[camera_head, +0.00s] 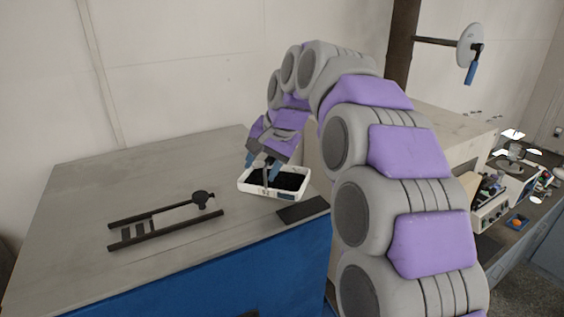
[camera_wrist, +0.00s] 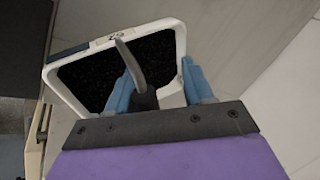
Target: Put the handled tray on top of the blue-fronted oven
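The handled tray (camera_head: 245,186) is white, shallow and rectangular, with black grainy contents and an upright handle. It appears level at the right part of the grey top of the blue-fronted oven (camera_head: 190,285); I cannot tell for certain whether it touches that top. My gripper (camera_head: 262,166) points down over the tray. In the wrist view, the tray (camera_wrist: 171,32) lies beneath the blue fingers (camera_wrist: 158,72). They stand apart on either side of the grey handle (camera_wrist: 134,66), with a visible gap. The lower handle is partly hidden by the gripper.
A dark ladder-like rack (camera_head: 165,222) lies on the oven top, left of the tray. A dark flat plate (camera_head: 303,210) is at the front edge, right of the tray. A beige box-like unit (camera_head: 440,125) stands behind my arm.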

